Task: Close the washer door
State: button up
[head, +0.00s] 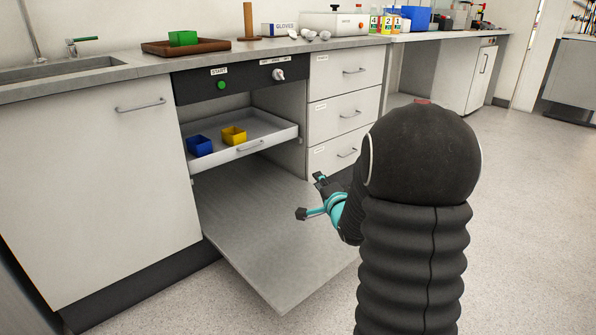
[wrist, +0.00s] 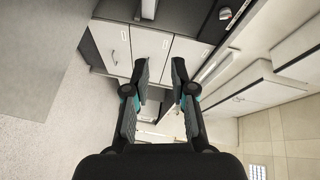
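The washer door (head: 275,235) is a flat grey panel. In the head view it is folded down, lying low and roughly level in front of the open washer under the counter. My gripper (head: 311,196) is open and empty, above and near the door's right side, with no contact visible. In the wrist view my gripper (wrist: 160,72) shows two fingers spread apart with nothing between them. A grey flat surface (wrist: 22,55) at the left of that view may be the door. Above the door, a white rack (head: 268,135) holds a blue box (head: 199,145) and a yellow box (head: 234,135).
The washer's dark panel has a green start button (head: 221,85) and a knob (head: 279,74). White drawers (head: 346,112) stand right of the opening and a cabinet (head: 95,190) left of it. A brown tray (head: 195,48) is on the counter. Floor is clear at right.

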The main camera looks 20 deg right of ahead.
jog(key=w+d+f+m, duration=0.1)
jog(key=w, duration=0.6)
jog(key=w+d+f+m+t, duration=0.1)
jog(key=w, duration=0.6)
jog(key=shift+w+d+f+t+y+b, duration=0.3)
jog(key=shift+d+f+y+b, duration=0.05)
jog(key=shift+d+y, duration=0.05)
grip_shut()
grip_release()
jog(key=shift+s, duration=0.1)
